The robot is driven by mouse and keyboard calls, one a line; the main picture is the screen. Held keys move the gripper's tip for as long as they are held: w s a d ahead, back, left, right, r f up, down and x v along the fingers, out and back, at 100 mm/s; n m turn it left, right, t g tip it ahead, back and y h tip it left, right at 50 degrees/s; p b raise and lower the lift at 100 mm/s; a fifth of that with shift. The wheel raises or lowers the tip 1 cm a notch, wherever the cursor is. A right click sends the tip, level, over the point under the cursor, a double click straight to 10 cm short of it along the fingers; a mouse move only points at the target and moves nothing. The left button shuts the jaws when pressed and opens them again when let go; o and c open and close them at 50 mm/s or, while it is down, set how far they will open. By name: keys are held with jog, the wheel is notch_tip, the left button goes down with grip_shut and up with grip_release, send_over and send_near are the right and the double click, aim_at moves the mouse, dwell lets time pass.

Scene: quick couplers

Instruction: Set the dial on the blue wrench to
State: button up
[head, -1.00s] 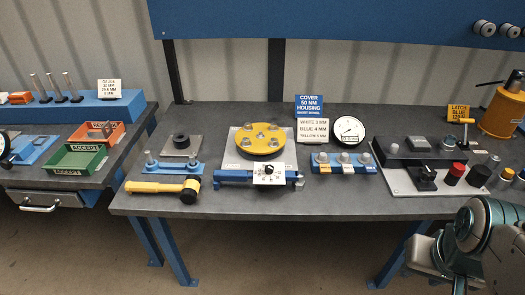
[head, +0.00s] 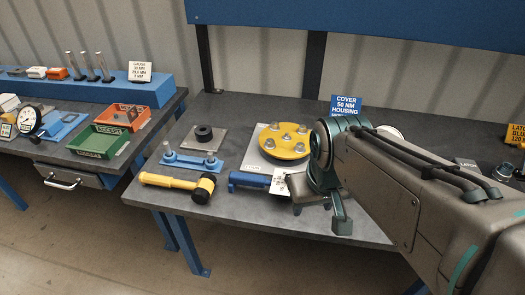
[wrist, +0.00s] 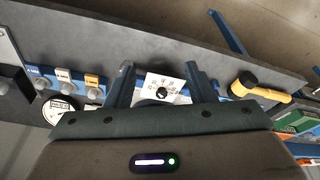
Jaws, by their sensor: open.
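The blue wrench (head: 248,180) lies along the front of the middle bench, in front of the yellow round cover. Its white dial plate (head: 280,184) is partly behind my arm in the head view. In the wrist view the dial plate (wrist: 160,86) shows a black knob (wrist: 162,95) and small marks that I cannot read. My gripper (wrist: 160,80) is open, with one finger on each side of the plate and no visible grip on the knob. I cannot tell its height above the knob.
A yellow hammer (head: 178,183) lies left of the wrench. The yellow cover (head: 285,141) sits behind it. In the wrist view, several sockets on a blue rack (wrist: 70,82) and a round gauge (wrist: 58,108) are left of the gripper. A green tray (head: 97,141) stands on the left bench.

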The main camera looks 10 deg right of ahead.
jog(key=w+n+g+b, duration=0.35)
jog(key=w+n, duration=0.45)
jog(key=w, duration=1.2)
jog(key=shift+t, duration=0.35)
notch_tip(320, 180, down, 12)
jog(key=shift+w+d+f+b, duration=0.1)
jog(key=shift+w+f+b, duration=0.05)
jog(key=shift+f+b, duration=0.15)
jog(key=c, duration=1)
